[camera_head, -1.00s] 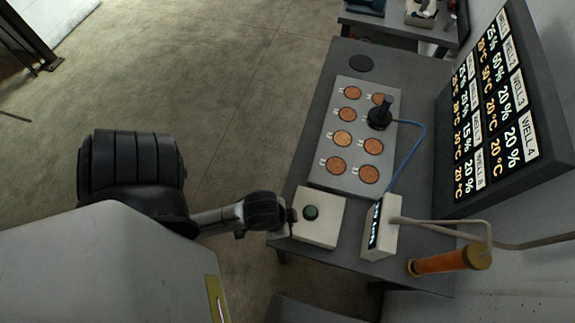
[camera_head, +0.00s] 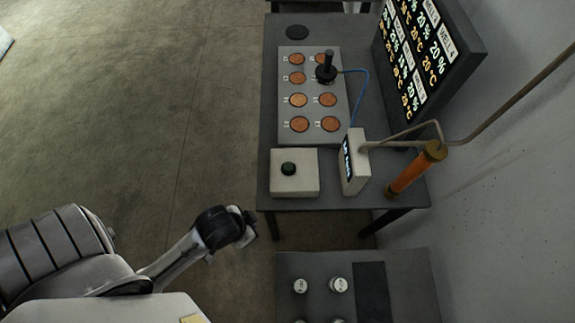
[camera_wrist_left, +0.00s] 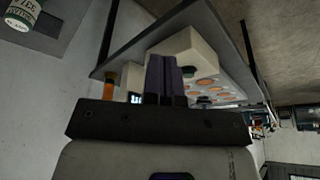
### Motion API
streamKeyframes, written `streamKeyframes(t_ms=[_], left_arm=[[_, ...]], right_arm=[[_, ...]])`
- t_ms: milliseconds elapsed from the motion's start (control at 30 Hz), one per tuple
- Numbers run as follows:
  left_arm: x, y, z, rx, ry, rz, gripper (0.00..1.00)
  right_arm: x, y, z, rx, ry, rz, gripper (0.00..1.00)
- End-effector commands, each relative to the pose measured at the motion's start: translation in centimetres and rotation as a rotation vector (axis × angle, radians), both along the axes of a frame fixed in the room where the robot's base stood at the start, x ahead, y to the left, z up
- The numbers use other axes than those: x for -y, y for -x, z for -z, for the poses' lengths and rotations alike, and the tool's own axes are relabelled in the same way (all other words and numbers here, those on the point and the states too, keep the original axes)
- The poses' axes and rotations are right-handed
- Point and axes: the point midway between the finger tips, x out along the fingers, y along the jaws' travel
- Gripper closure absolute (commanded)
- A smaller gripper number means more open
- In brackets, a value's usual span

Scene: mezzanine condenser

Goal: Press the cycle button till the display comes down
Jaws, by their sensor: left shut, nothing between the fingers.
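The cycle button (camera_head: 288,168) is a dark round knob on a pale square box (camera_head: 308,185) at the near end of the grey table. A large black display (camera_head: 447,62) with lit well, percent and temperature readings stands tilted at the table's right. My left gripper (camera_head: 250,225) is below and left of the box, apart from it and off the table edge. Its fingers also show in the left wrist view (camera_wrist_left: 166,76), shut and empty, with the pale box (camera_wrist_left: 193,50) beyond them. My right gripper is out of view.
A grey plate (camera_head: 285,118) with several orange wells holds a black-handled probe (camera_head: 326,70) on a blue cable. A small white meter (camera_head: 357,170) and an orange cylinder (camera_head: 415,170) stand right of the box. A lower grey table (camera_head: 415,285) with white-capped containers is nearer.

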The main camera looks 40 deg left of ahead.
Motion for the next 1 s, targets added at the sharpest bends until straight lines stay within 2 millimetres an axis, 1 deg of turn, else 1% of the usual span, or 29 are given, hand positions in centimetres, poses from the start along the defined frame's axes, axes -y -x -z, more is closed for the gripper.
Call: streamKeyframes(t_ms=[67, 167, 200, 267, 300, 367, 400, 500, 600, 733, 867, 1000], left_arm=[[0.7, -1.9, -0.1, 0.035, 0.035, 0.031, 1.0], [2.1, -5.8, 0.2, 0.097, 0.133, 0.077, 1.0], [2.5, -7.6, 0.3, 0.118, 0.181, 0.089, 1.0], [2.6, -10.2, 0.5, 0.141, 0.254, 0.089, 1.0], [2.4, -11.9, 0.5, 0.152, 0.3, 0.078, 1.0], [1.5, -14.3, 0.5, 0.164, 0.363, 0.045, 1.0], [0.4, -16.0, 0.4, 0.171, 0.4, 0.014, 1.0], [-2.4, -19.3, -0.1, 0.19, 0.475, -0.077, 1.0], [-4.9, -21.6, -0.7, 0.209, 0.52, -0.151, 1.0], [-7.2, -23.4, -1.4, 0.229, 0.554, -0.218, 1.0], [-8.2, -24.2, -1.7, 0.241, 0.569, -0.249, 1.0], [-8.5, -24.4, -1.7, 0.244, 0.573, -0.257, 1.0]], right_arm=[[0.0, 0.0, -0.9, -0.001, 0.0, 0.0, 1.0], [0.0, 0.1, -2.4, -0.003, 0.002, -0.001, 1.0], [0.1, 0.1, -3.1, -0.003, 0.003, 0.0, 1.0], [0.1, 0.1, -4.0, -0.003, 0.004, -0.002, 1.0], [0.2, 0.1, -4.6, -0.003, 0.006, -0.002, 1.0], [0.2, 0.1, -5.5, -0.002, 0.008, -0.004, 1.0], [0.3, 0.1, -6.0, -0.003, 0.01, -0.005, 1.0], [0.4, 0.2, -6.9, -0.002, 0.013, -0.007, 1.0], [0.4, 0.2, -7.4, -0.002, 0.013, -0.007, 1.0], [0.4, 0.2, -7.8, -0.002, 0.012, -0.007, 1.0], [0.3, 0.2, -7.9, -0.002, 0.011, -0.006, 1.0], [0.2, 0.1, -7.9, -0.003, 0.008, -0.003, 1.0]])
